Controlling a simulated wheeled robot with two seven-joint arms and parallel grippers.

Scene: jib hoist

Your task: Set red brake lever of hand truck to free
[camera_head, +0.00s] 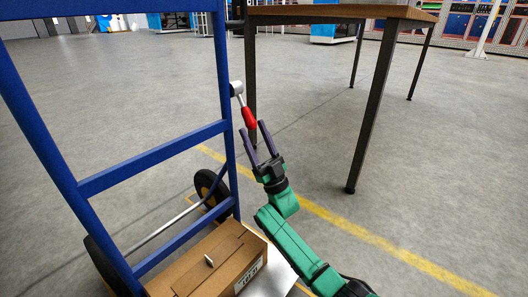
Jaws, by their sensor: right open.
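The blue hand truck (150,157) stands at the left, with its frame upright in front of me. Its red brake lever (248,117) is a red grip on a thin metal rod, fixed to a grey pivot (236,88) on the right upright. The lever hangs down and slants to the right. My right gripper (256,134) is open at the lower end of the red grip, its two dark fingers pointing up towards it. I cannot tell whether the fingers touch the grip. My left gripper is not in view.
A cardboard box (215,262) lies on the hand truck's toe plate (282,272). Black wheels (212,194) stand behind the frame. A wooden-topped table (335,12) with dark legs is behind the lever. Open floor with a yellow line (375,240) lies to the right.

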